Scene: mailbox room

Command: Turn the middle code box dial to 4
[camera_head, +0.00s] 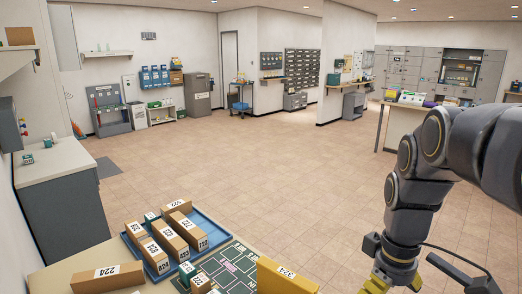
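I cannot pick out a code box or its dial in the head view. My gripper (393,282) hangs at the bottom right, beside the front table. Its yellow finger parts are cut off by the lower edge, so I cannot see whether it is open or holds anything. A grey wall box (10,124) with small coloured parts on its side is at the far left, away from my gripper; I cannot tell what it is.
The front table (62,269) bears a blue tray (207,223) of numbered cartons, a loose carton (108,278), a yellow box (286,278) and a dark green mat (246,259). A grey cabinet (63,220) stands at left. The tiled floor (290,165) beyond is clear.

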